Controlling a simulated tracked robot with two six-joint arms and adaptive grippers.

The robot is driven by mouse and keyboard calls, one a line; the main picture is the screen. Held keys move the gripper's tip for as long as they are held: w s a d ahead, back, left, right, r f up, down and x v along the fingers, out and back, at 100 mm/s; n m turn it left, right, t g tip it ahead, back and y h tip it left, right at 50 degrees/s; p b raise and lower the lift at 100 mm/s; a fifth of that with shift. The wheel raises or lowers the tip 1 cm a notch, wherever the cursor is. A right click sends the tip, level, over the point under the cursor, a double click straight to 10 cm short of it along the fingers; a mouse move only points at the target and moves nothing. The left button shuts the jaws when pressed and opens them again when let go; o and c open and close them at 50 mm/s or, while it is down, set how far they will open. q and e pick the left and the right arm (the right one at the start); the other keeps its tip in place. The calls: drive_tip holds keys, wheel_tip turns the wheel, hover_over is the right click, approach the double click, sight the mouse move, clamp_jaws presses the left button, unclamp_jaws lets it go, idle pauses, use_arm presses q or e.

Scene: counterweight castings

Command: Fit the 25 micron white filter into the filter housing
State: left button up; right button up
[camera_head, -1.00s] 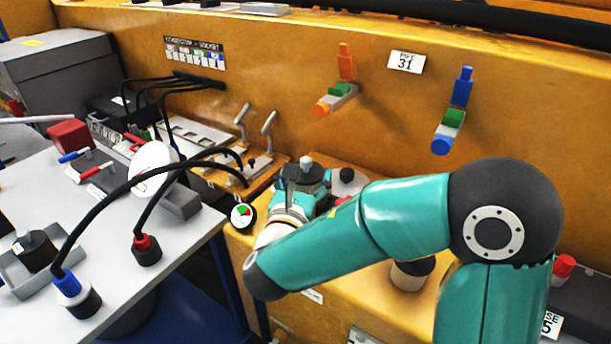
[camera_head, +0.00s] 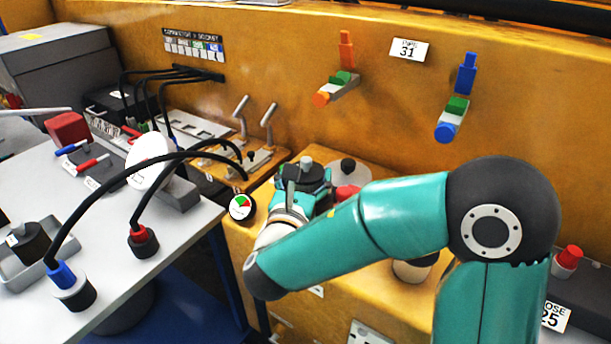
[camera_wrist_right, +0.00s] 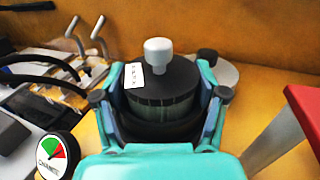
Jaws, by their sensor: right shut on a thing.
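My right gripper (camera_wrist_right: 165,105) is shut on a dark, round-lidded canister (camera_wrist_right: 165,85), with a finger on each side. The canister has a pale grey knob on top, a small white label and a greyish-green ribbed side. I cannot tell whether it is the filter housing or part of it. It also shows in the head view (camera_head: 306,170), above the yellow ledge, beyond my right gripper (camera_head: 303,190). A whitish cylinder with a dark top (camera_head: 411,270) stands behind my right arm, partly hidden. I cannot tell if it is the white filter. My left gripper is out of view.
A grey disc with a dark knob (camera_wrist_right: 222,72) lies just behind the canister. A red-topped thing (camera_wrist_right: 304,105) stands close at right. A dial gauge (camera_head: 241,207) is at left. The grey table (camera_head: 190,225) holds cables and plugs. Valve handles (camera_head: 340,85) project from the yellow wall.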

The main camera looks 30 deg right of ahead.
drive_tip(key=o, duration=1.3)
drive_tip(key=shift+f, duration=0.15)
drive_tip(key=v, duration=1.2)
drive_tip(key=shift+s, duration=0.1)
